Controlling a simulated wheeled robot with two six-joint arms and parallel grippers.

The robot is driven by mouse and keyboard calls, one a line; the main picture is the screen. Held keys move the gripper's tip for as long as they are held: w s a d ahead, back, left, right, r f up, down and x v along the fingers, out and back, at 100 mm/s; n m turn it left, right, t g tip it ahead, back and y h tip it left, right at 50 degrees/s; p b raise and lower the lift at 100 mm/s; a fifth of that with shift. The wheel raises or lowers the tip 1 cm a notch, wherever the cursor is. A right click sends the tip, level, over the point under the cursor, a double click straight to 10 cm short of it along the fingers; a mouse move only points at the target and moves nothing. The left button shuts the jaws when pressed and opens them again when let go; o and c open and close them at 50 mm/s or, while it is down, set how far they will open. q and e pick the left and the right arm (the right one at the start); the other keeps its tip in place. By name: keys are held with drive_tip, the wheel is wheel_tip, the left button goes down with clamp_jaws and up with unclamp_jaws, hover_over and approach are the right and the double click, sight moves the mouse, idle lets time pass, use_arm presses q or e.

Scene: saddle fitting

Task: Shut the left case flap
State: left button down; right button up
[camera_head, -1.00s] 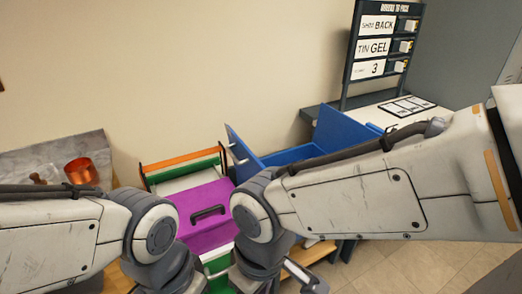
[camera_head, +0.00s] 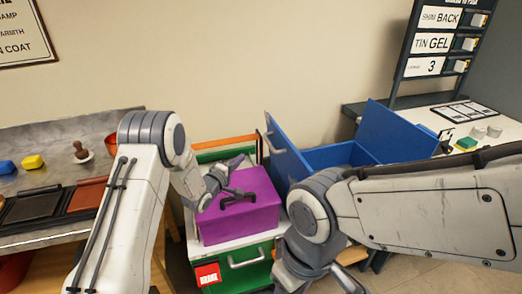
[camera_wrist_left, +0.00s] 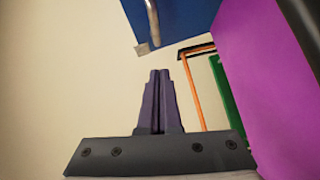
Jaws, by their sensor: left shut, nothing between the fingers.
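The blue case (camera_head: 340,155) stands open behind the purple box. Its left flap (camera_head: 288,150) stands raised and leans outward to the left, with pale metal fittings on its face. Its right flap (camera_head: 396,130) is also raised. In the left wrist view the left flap (camera_wrist_left: 180,15) shows at the top, beyond the fingertips and apart from them. My left gripper (camera_head: 238,160) is shut and empty, above the back of the purple box and left of the flap. Its closed fingers (camera_wrist_left: 158,75) show in the wrist view. My right arm crosses in front of the case; its fingertips are out of sight.
The purple box (camera_head: 240,215) with a dark handle sits on a green drawer cabinet (camera_head: 235,262), close beside my left gripper. An orange and green rack (camera_head: 225,145) stands behind it. A workbench (camera_head: 60,140) is at left. A sign board (camera_head: 435,40) stands at the back right.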

use_arm(q)
drive_tip(key=s+d+p+x, duration=0.1)
drive_tip(key=d+p+x, duration=0.1)
drive_tip(key=x, duration=1)
drive_tip(key=shift+w+d+n, duration=0.2)
drive_tip(key=shift+w+n, duration=0.1)
